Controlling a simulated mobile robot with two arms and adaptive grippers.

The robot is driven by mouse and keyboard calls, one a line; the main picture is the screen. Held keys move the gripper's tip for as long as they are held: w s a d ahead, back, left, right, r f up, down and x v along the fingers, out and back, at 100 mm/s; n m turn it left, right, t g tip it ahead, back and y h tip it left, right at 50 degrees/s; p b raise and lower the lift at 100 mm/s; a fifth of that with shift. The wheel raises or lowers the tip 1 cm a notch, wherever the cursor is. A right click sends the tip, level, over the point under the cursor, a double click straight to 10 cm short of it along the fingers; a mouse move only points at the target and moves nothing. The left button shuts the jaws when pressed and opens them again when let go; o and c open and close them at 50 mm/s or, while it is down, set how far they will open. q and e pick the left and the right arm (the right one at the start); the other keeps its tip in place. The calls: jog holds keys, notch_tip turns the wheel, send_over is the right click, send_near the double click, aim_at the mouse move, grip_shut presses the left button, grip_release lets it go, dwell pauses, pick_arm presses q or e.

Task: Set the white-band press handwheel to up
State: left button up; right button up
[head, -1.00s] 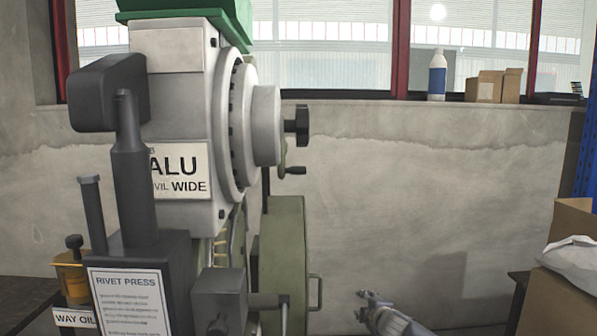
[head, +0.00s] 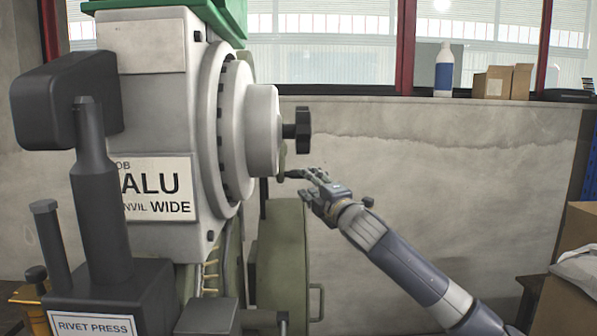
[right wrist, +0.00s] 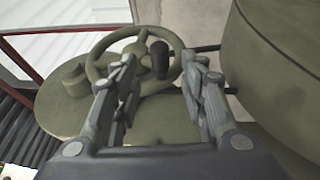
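The press (head: 150,110) fills the left of the head view, with a grey-white body and a sign reading "ALU" and "WIDE"; I cannot make out a white band. Its olive handwheel is mostly hidden behind the round housing there, with the dark handle (head: 292,174) just showing. In the right wrist view the spoked handwheel (right wrist: 98,62) faces me, its black handle (right wrist: 159,58) between the fingers. My right gripper (head: 307,180) is open at the handle, which also shows from the right gripper (right wrist: 162,68); contact is not visible. My left gripper is not in view.
A black knob (head: 302,130) sticks out just above the right gripper. An olive cabinet (head: 282,260) with a side handle stands below. Cardboard boxes (head: 570,290) are at the lower right. A bottle (head: 444,70) stands on the window sill. The wall area right of the press is clear.

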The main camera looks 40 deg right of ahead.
aim_at(300, 176)
jog(key=p+x, duration=0.2)
jog(key=x, duration=0.4)
jog(key=shift+w, duration=0.1)
jog(key=shift+w+d+p, duration=0.2)
jog(key=shift+w+p, duration=0.15)
jog(key=shift+w, duration=0.2)
grip_shut()
